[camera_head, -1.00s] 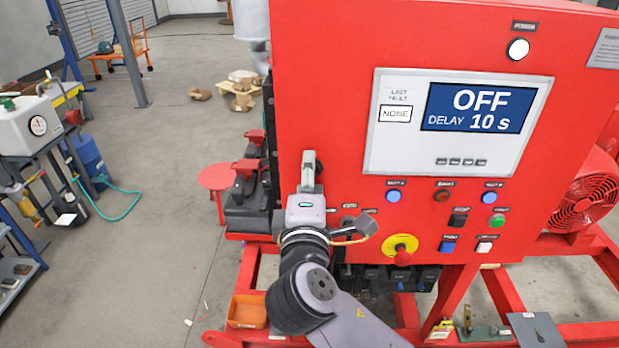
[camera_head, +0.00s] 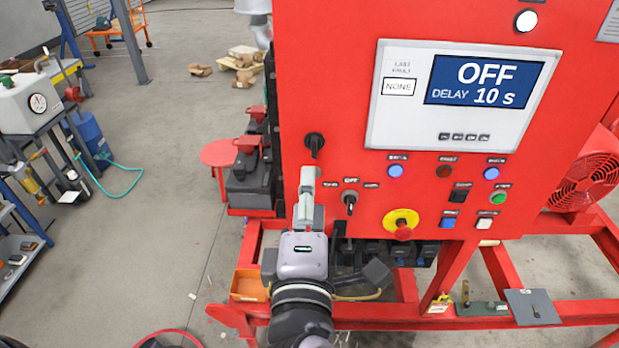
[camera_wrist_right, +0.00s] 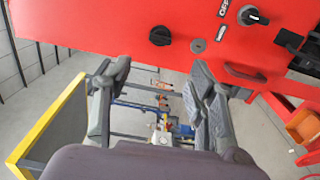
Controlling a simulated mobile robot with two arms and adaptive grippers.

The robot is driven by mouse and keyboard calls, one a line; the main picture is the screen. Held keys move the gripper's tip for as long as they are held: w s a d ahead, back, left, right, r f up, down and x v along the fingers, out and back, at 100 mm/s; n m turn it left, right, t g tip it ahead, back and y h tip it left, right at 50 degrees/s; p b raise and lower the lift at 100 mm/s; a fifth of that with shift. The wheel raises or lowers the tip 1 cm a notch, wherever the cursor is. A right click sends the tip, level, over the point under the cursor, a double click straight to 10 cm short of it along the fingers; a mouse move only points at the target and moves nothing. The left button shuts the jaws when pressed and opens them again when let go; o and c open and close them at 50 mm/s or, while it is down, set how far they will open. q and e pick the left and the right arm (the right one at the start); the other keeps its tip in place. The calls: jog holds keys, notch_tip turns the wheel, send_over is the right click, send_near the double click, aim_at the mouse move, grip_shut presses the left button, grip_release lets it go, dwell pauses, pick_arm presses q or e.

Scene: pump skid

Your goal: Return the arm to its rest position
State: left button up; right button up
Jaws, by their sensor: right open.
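My right gripper (camera_head: 308,180) is in front of the lower left of the red control panel (camera_head: 340,100). In the right wrist view my right gripper (camera_wrist_right: 157,80) has its two fingers wide apart with nothing between them. A black rotary knob (camera_head: 314,142) shows just above the gripper, and a black selector switch (camera_head: 350,200) shows to its right. In the wrist view the knob (camera_wrist_right: 160,36) and the selector (camera_wrist_right: 252,16) are beyond the fingertips, apart from them. The panel screen (camera_head: 480,82) reads OFF, DELAY 10 s. My left gripper is in neither view.
A yellow and red emergency stop (camera_head: 402,225) and several lit buttons are right of my wrist. Red frame rails and an orange bin (camera_head: 248,286) lie below. A cart with a white tank (camera_head: 30,103) stands far left. The floor between is mostly clear.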

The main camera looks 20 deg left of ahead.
jog(key=shift+s+d, duration=0.1)
jog(key=shift+s, duration=0.2)
